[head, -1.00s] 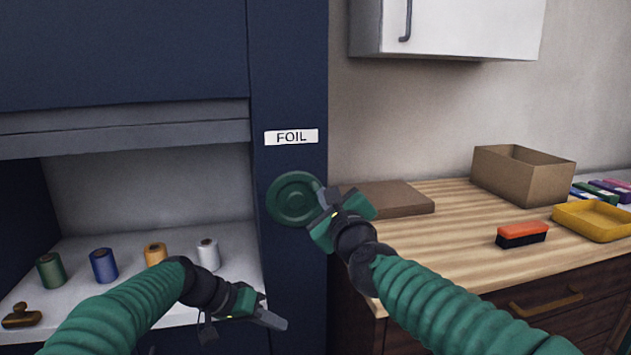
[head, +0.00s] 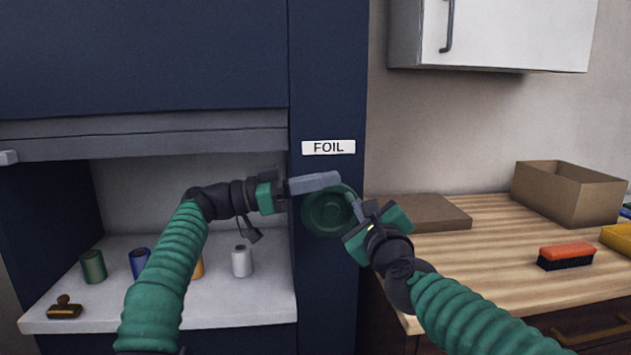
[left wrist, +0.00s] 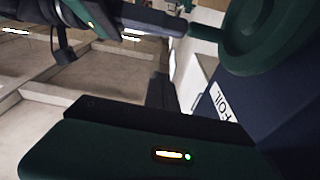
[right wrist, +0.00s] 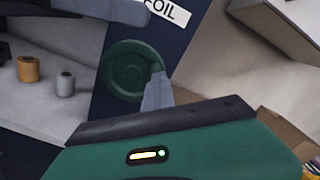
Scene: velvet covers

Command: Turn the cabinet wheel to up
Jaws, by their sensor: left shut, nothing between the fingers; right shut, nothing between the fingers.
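The cabinet wheel (head: 322,218) is a round dark green disc on the dark blue cabinet post, below the FOIL label (head: 328,147). It also shows in the left wrist view (left wrist: 262,40) and the right wrist view (right wrist: 124,68). My left gripper (head: 338,179) is shut and empty, its fingers pointing right across the wheel's upper edge. My right gripper (head: 350,198) is shut and empty, with its fingertips at the wheel's right side. I cannot tell whether either gripper touches the wheel. The fingers hide parts of its rim.
Spools, including a white one (head: 242,261), and a stamp (head: 65,308) stand on the cabinet shelf at left. The wooden counter at right holds a flat brown box (head: 425,212), an open carton (head: 570,192) and an orange brush (head: 566,256). A white wall cupboard (head: 500,35) hangs above.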

